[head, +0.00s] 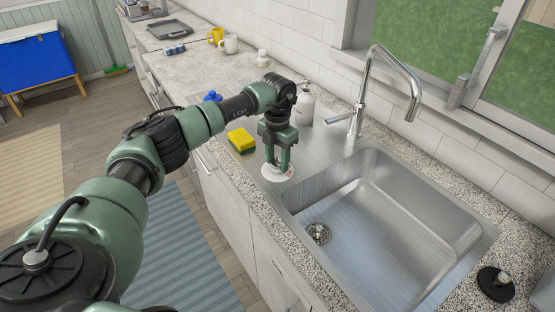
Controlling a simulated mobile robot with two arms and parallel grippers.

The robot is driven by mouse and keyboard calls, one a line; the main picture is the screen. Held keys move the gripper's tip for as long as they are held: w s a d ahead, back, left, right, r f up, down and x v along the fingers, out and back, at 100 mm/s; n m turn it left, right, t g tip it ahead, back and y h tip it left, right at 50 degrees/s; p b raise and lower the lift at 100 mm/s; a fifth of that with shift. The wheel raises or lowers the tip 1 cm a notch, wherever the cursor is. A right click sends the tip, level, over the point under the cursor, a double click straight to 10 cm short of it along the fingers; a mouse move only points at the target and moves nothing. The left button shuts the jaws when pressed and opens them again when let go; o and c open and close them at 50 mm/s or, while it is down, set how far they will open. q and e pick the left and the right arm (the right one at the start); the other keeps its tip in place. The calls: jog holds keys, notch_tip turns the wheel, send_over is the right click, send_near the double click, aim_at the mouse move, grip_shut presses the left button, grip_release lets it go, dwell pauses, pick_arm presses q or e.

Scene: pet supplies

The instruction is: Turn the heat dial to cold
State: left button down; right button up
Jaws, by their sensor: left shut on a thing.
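My left gripper (278,163) points down at the counter beside the sink. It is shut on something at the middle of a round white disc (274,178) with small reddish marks. The disc lies flat against the steel surface left of the basin. It looks like the heat dial, but the fingers hide its middle, so I cannot read its setting. My right gripper is not in view.
The steel sink (400,215) lies to the right, with a tall faucet (364,85) behind it. A black stopper (495,284) lies at the right.

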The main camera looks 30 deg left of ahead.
aim_at(277, 162)
pick_arm(q)
jog(key=shift+w+r, duration=0.1)
dwell(0.4)
jog(key=c, duration=0.8)
grip_release()
jog(key=shift+c, duration=0.2)
notch_tip(277, 162, up, 8)
jog(key=shift+f+b, duration=0.15)
jog(key=shift+b, duration=0.8)
jog(key=shift+f, duration=0.1)
